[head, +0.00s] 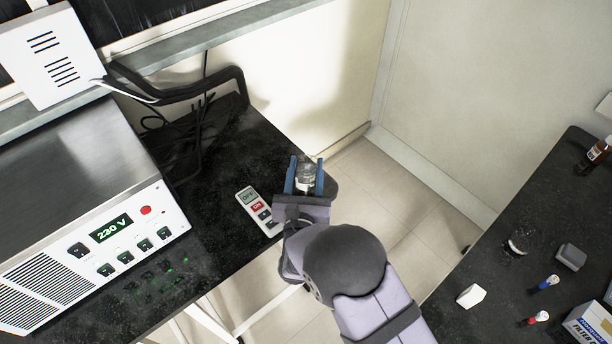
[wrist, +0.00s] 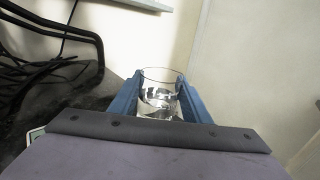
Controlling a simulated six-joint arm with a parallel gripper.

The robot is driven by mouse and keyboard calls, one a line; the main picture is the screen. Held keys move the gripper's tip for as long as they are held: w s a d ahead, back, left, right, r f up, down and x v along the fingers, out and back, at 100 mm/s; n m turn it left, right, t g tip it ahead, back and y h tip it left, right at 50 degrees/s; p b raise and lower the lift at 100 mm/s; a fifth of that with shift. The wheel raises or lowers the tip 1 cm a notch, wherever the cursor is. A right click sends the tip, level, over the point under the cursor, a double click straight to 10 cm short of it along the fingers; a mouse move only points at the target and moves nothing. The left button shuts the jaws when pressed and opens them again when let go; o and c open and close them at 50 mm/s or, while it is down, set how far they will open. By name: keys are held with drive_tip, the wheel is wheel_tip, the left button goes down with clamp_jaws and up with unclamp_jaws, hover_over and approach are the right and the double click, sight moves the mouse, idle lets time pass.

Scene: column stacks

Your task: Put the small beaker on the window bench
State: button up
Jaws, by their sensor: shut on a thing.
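The small beaker (head: 306,178) is clear glass and sits between the blue fingers of my gripper (head: 305,176). In the wrist view the beaker (wrist: 158,92) is upright between the two fingers (wrist: 158,100), which are shut on it. My gripper is at the right end of a black speckled bench (head: 225,150) below the window ledge. I cannot tell whether the beaker's base touches the bench or hangs above or beyond its edge. The beaker's lower part is hidden by my gripper in the wrist view.
A metal power unit (head: 110,235) showing 230 V fills the bench's left side. Black cables (head: 190,100) lie behind it. Another black bench (head: 520,215) at right holds several small items. Open floor lies between.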

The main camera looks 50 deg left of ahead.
sight(305, 186)
drive_tip(key=shift+f, duration=1.8)
drive_tip(key=shift+f, duration=0.2)
drive_tip(key=o, duration=1.1)
drive_tip(key=shift+o, duration=0.2)
drive_tip(key=shift+r, duration=0.2)
drive_tip(key=b+v, duration=0.2)
drive_tip(key=v, duration=1)
